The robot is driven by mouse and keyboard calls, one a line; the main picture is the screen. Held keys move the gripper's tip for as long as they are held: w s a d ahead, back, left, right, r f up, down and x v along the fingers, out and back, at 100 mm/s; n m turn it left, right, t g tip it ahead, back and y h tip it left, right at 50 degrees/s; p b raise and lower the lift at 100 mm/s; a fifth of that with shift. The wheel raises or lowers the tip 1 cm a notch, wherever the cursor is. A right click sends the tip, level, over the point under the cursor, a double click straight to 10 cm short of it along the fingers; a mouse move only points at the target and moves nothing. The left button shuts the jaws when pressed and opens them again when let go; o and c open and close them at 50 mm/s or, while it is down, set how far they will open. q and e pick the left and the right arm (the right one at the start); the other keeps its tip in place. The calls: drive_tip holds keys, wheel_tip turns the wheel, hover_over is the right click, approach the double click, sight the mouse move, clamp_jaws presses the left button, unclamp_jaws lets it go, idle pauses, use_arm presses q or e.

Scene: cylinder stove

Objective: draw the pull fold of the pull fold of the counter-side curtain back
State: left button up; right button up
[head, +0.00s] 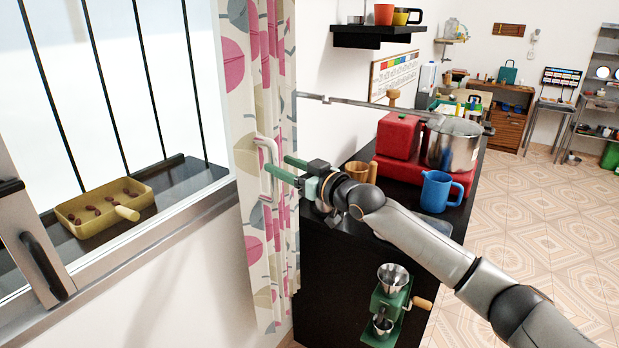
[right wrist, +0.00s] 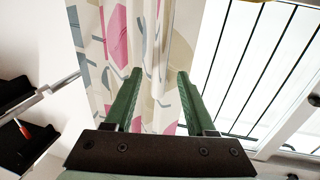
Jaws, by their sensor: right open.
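The counter-side curtain (head: 262,90) hangs at the right edge of the window, white with pink, grey and beige leaf shapes. A white handle-like pull fold (head: 266,168) stands out from its middle. My right gripper (head: 278,167) has its green fingers open, pointing left at the pull fold. In the head view the tips are very close to it; I cannot tell whether they touch. In the right wrist view the curtain (right wrist: 117,35) fills the space ahead of and between the open fingers (right wrist: 160,76). My left gripper is not in view.
The barred window (head: 120,80) has a yellow pan (head: 100,208) on its sill. Right of the curtain is a dark counter (head: 335,290) with a red stove (head: 398,135), steel pot (head: 453,145), blue mug (head: 437,190) and tan mug (head: 358,172). A green grinder (head: 385,305) is in front.

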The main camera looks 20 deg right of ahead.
drive_tip(key=b+v, duration=0.1)
drive_tip(key=v, duration=0.8)
drive_tip(key=shift+a, duration=0.1)
drive_tip(key=s+a+f+g+h, duration=0.15)
drive_tip(key=s+f, duration=0.25)
drive_tip(key=f, duration=0.5)
drive_tip(key=s+a+f+m+g+p, duration=0.1)
drive_tip(key=s+a+f, duration=0.2)
drive_tip(key=f, duration=0.5)
drive_tip(key=s+a+f+g, duration=0.15)
drive_tip(key=s+f, duration=0.25)
drive_tip(key=f, duration=0.5)
drive_tip(key=s+f+m+g+h, duration=0.1)
drive_tip(key=s+f+h, duration=0.1)
drive_tip(key=s+f, duration=0.5)
drive_tip(key=s+a+f+m+g+h+p, duration=0.1)
drive_tip(key=s+f+g, duration=0.1)
drive_tip(key=s+f, duration=0.6)
drive_tip(key=s, duration=0.6)
drive_tip(key=shift+s+f+h, duration=0.3)
drive_tip(key=shift+h, duration=0.05)
